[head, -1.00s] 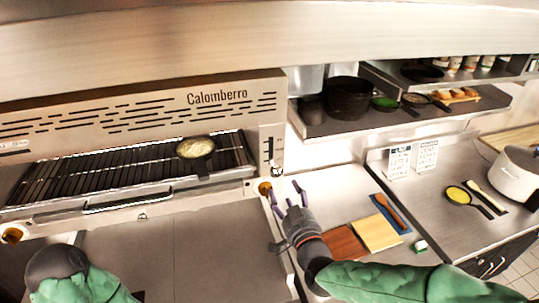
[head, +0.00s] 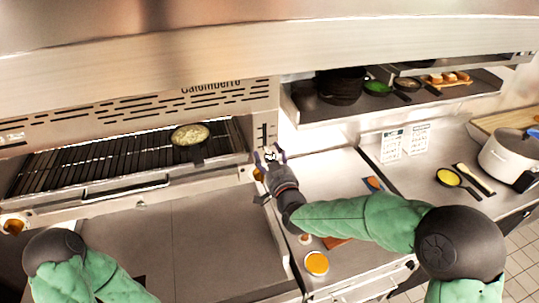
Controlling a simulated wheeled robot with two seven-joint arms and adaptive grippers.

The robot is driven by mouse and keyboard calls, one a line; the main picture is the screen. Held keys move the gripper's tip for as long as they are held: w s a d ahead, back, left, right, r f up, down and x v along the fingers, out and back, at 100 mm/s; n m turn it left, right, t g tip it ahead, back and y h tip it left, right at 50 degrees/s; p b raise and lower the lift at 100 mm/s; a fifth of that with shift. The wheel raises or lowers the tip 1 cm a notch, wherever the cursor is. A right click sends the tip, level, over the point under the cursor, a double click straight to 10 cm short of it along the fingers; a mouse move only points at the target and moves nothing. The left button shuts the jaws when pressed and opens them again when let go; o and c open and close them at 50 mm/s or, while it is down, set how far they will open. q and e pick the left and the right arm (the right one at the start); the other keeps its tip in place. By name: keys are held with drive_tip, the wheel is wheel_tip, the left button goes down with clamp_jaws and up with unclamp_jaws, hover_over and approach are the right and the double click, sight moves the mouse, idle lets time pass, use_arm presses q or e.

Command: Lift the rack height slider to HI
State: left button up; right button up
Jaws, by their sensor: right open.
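The salamander grill (head: 222,96) fills the left and centre, with a dark pan of pale food (head: 190,135) on its rack (head: 95,165). The rack height slider's dark vertical scale (head: 264,132) is on the right end of the grill's front. Its handle is hidden or too small to make out behind my right gripper. My right gripper (head: 269,156) is open, its fingers pointing up at the grill front, just below the scale. I cannot tell whether it touches the handle. My left arm shows at the lower left, but its gripper is out of view.
A brass-coloured knob (head: 259,174) sits beside my right gripper. A shelf (head: 415,112) with pots and pans is to the right. An orange-topped container (head: 317,263) stands on the counter below my right arm. The steel counter (head: 190,235) before the grill is clear.

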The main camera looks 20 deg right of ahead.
drive_tip(key=shift+w, duration=0.15)
clamp_jaws()
wheel_tip(320, 180, up, 8)
drive_tip(key=shift+w+d+r+p, duration=0.1)
drive_tip(key=shift+r+p, duration=0.15)
drive_tip(key=shift+p, duration=0.35)
unclamp_jaws()
drive_tip(key=shift+f, duration=0.4)
drive_tip(key=s, duration=1.2)
drive_tip(key=shift+s, duration=0.15)
